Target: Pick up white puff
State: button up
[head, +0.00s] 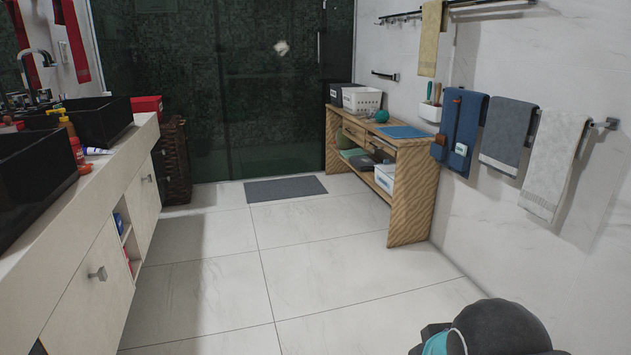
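A small pale, fluffy-looking thing, which may be the white puff (281,47), shows high up against the dark green glass at the back of the room. I cannot tell whether it hangs on the glass or behind it. No other white puff is plain to see. My gripper is not in view; only a dark rounded part with a teal patch, likely of my own arm, shows at the bottom right.
A counter (113,176) with black vessel sinks (103,120) runs along the left. A grey mat (285,188) lies before the glass door (270,110). The tiled floor (290,260) between is clear.

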aim_at(371, 112)
jog(key=u, duration=0.05)
jog(key=i, duration=3.7)
jog(key=z, duration=0.5)
jog(key=i, duration=1.6)
jog(key=z, duration=0.25)
